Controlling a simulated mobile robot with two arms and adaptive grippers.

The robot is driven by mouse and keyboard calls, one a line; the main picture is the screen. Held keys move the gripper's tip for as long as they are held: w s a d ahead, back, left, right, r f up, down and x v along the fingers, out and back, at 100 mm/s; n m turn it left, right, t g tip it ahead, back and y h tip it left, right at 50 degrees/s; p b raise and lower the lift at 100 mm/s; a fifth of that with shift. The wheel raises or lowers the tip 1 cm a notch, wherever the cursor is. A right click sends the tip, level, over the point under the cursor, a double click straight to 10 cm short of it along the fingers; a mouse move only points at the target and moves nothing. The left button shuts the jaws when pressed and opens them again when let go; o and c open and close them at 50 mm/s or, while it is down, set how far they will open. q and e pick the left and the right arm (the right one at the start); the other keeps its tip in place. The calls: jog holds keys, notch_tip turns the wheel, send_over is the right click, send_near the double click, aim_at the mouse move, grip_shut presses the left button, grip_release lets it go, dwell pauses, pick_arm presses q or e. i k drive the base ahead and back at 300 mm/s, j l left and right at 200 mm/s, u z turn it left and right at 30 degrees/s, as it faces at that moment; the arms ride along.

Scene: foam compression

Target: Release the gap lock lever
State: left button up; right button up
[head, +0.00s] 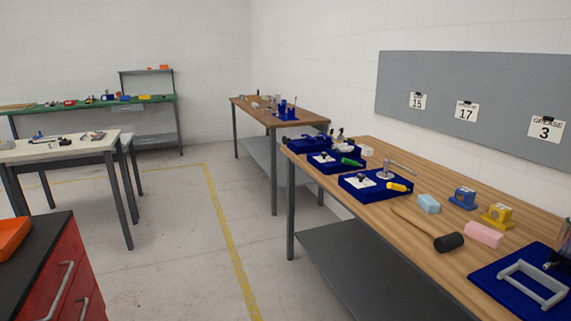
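Neither of my grippers shows in the head view. I cannot make out a gap lock lever for certain. On the wooden workbench (400,237) at the right lie a light blue foam-like block (429,204) and a pink one (484,235). Behind them stand a small blue fixture (463,198) and a yellow fixture (497,215). A grey frame with a handle-like bar (532,287) lies on a dark blue mat (488,282) at the lower right. A dark object (559,259) beside it is cut off by the right edge.
A black-headed mallet (448,242) lies near the bench's front edge. Blue trays (362,196) with tools sit farther along. A grey board (460,90) with number cards hangs behind. A red cabinet (62,278) stands at lower left. The floor between is clear.

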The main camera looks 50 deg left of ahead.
aim_at(344, 161)
jog(key=u, duration=1.15)
jog(key=i+j+z, duration=0.35)
jog(key=i, duration=0.4)
jog(key=i+j+z, duration=0.35)
jog(key=i, duration=0.4)
jog(key=i+j+z, duration=0.35)
jog(key=i+j, duration=0.3)
